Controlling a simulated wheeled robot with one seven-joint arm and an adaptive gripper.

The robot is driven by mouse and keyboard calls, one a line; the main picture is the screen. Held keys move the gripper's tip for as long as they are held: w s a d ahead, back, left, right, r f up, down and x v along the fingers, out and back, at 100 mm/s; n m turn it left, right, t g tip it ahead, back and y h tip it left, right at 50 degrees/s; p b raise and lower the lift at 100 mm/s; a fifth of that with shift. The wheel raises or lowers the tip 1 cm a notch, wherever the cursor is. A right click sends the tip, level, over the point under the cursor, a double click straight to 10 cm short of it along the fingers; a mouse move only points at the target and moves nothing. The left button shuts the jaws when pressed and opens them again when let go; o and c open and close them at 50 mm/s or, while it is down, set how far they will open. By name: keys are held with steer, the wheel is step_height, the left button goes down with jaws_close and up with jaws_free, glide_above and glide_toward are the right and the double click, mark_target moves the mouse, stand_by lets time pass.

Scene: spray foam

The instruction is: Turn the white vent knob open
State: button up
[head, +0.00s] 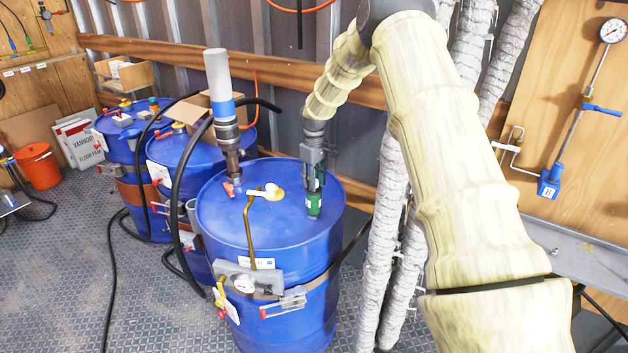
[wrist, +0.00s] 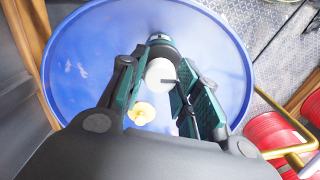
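In the wrist view my gripper (wrist: 152,74) is open, with one finger on each side of the knob. The right fingertip overlaps the knob's edge in the picture; I cannot tell whether it touches. A gap shows on the left.
A yellow cap (wrist: 141,112) sits on the lid near the fingers. Grey lagged pipes (head: 381,240) stand to the right. More blue drums (head: 190,160) stand behind left.

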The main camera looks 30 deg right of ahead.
steer(key=shift+o, duration=1.1)
step_height(320, 180, up, 12)
